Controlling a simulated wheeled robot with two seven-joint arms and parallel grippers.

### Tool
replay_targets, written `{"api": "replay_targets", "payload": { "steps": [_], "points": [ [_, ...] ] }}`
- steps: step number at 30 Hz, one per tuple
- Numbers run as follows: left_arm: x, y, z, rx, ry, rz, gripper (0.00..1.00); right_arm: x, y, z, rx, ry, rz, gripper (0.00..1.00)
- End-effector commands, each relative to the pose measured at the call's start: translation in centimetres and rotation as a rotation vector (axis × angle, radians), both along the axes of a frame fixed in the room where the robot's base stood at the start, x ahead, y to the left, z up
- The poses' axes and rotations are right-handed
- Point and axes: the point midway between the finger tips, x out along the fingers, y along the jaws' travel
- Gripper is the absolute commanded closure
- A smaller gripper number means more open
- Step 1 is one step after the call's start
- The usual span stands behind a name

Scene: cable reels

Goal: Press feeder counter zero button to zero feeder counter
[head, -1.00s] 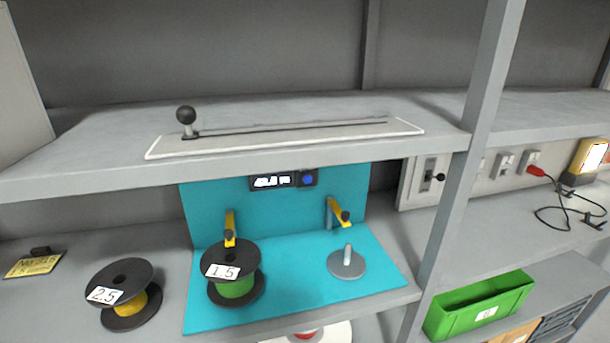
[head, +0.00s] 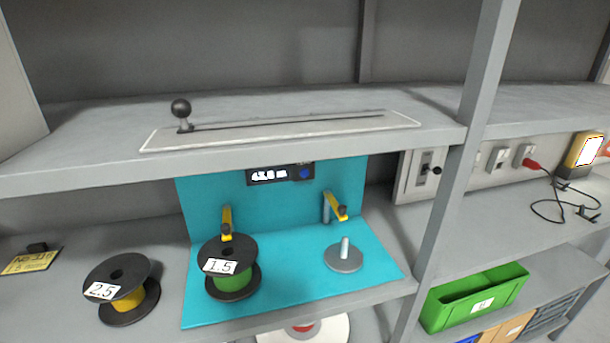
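The feeder counter (head: 268,176) is a small black display with white digits on the back of the turquoise feeder, just under the upper shelf edge. The digits are too blurred to read surely. Its blue round button (head: 304,173) is at the display's right end. On the feeder base (head: 290,290) a black reel with green cable, labelled 1.5 (head: 231,282), stands at the left. A bare grey disc with a peg (head: 344,257) is at the right. Two yellow arms stand behind them. Neither of my grippers is in view.
A reel labelled 2.5 (head: 123,290) stands left of the feeder. The upper shelf (head: 80,155) overhangs the counter and carries a black-knobbed slider (head: 181,110). A grey post (head: 455,180) rises at the right. A green bin (head: 474,299) is lower right.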

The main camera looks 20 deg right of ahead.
Motion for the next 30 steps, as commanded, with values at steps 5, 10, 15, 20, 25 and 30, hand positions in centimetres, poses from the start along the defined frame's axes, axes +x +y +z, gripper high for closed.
{"api": "replay_targets", "payload": {
  "steps": [5, 10, 15, 20, 25, 30],
  "points": [
    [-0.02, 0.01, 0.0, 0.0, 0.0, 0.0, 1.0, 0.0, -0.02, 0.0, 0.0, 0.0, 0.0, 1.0],
    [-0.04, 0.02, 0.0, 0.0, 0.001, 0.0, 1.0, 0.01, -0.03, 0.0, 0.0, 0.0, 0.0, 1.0],
    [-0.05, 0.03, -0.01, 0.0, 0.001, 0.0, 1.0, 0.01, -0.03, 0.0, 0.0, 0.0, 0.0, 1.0],
    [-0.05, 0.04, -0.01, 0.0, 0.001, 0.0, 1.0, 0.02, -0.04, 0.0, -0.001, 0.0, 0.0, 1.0],
    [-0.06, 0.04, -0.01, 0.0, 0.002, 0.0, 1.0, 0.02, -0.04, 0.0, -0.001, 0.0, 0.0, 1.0],
    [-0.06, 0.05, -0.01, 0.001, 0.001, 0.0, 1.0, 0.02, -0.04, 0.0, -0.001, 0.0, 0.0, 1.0]
  ]
}}
